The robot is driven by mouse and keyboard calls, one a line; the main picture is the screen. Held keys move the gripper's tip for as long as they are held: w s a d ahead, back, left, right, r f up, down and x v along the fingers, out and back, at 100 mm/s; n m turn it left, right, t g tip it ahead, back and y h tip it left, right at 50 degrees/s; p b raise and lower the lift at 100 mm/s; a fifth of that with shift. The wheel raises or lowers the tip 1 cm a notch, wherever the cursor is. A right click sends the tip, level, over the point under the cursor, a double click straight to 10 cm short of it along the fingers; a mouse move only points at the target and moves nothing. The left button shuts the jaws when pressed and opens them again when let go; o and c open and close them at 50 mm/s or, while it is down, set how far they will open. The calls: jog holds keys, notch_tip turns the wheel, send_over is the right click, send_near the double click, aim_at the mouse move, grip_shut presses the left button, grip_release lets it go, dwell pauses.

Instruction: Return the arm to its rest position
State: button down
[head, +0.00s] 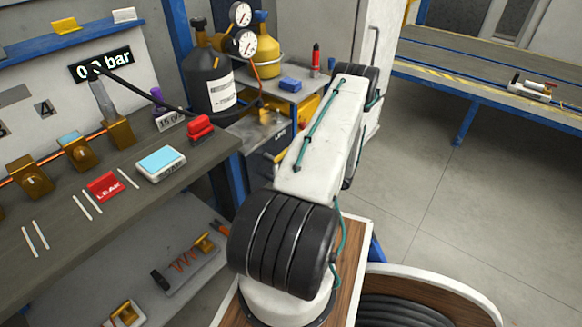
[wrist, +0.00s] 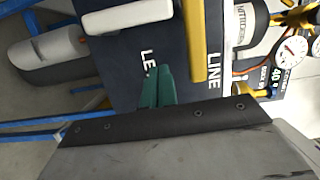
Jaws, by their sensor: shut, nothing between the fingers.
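In the head view my white arm (head: 322,135) with black joint bands reaches up and away from my base. My gripper does not show there; it is hidden beyond the far end of the arm. In the wrist view my gripper (wrist: 160,72) shows as two teal fingers side by side, shut and empty. A dark panel (wrist: 130,58) with "LINE" and partly covered lettering lies beyond the fingers. I cannot tell whether they touch it.
A dark gas bottle (head: 208,85) and a yellow bottle (head: 263,50) stand beyond the bench (head: 85,215) on the left. Twin gauges (head: 243,28) sit above them. The bench carries clamps and a red LEAK block (head: 105,186). Open floor (head: 430,190) lies right of my arm.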

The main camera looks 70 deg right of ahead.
jog(key=s, duration=0.9)
jog(key=shift+s+a, duration=0.35)
jog(key=shift+a, duration=0.1)
